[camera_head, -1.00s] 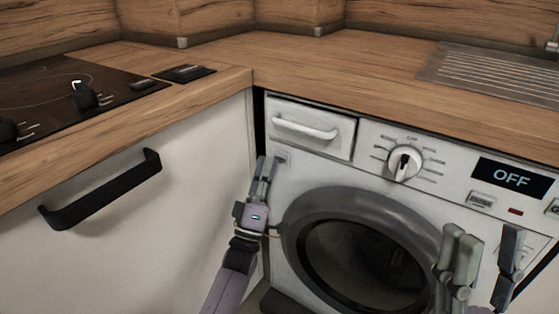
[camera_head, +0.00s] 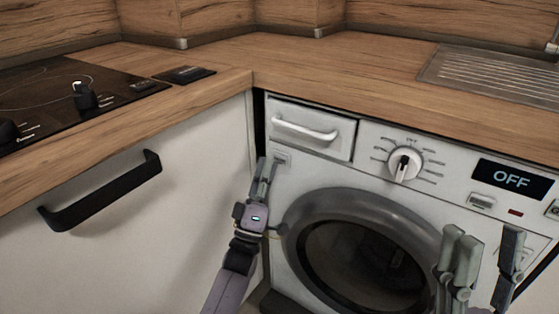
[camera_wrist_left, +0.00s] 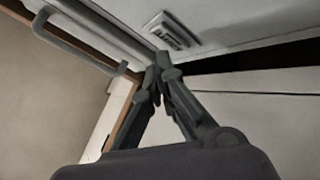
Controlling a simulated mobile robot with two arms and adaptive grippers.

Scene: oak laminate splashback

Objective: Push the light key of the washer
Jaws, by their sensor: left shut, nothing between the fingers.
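The white washer (camera_head: 310,168) stands under the worktop with its display reading OFF. A small rectangular key (camera_head: 283,157) is on its front, below the drawer at the left; the left wrist view shows a raised key (camera_wrist_left: 172,30) beyond my fingertips. I cannot read its marking. My left gripper (camera_head: 267,162) is shut and empty, its tips just left of that key; contact cannot be told. The left wrist view shows its fingers meeting (camera_wrist_left: 157,65). My right gripper (camera_head: 484,238) is open and empty in front of the washer's right side.
The round washer door (camera_head: 300,240) bulges out right of my left gripper. A knob (camera_head: 404,164), another key (camera_head: 481,200) and the display (camera_head: 512,179) sit to the right. The cabinet with a black handle (camera_head: 100,192) is at left, under the hob (camera_head: 60,95).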

